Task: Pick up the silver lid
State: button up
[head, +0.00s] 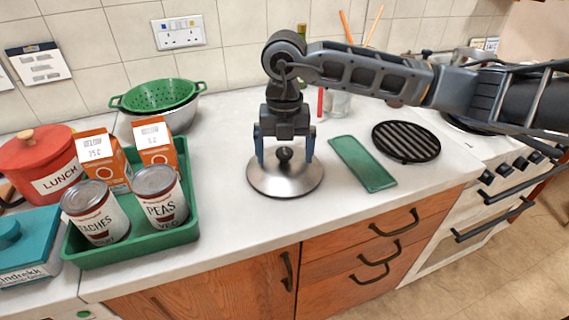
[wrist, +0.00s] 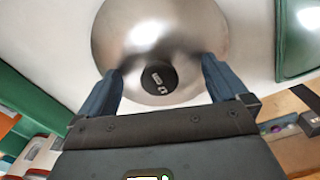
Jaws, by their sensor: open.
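The silver lid (head: 268,179) is a round, shiny disc with a black knob (head: 284,154) in its middle. It lies on the white worktop in the head view. My gripper (head: 285,158) points down over it, with its two blue fingers apart, one on each side of the knob. In the wrist view the lid (wrist: 190,32) and its knob (wrist: 159,77) show between and beyond the open fingers (wrist: 160,80). A gap shows between each finger and the knob. Whether the fingertips touch the lid's surface, I cannot tell.
A green tray (head: 135,248) with cans and orange cartons stands to the left. A flat green dish (head: 362,164) and a black ridged grill plate (head: 406,141) lie to the right. Behind are a colander (head: 159,96) and a glass jar (head: 337,103). The worktop's front edge is close to the lid.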

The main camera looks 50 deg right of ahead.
jog(key=shift+f, duration=0.1)
jog(key=shift+s+a+f, duration=0.1)
jog(key=shift+a+f, duration=0.05)
jog(key=shift+f, duration=0.05)
jog(key=c, duration=1.6)
jog(key=shift+c, duration=0.2)
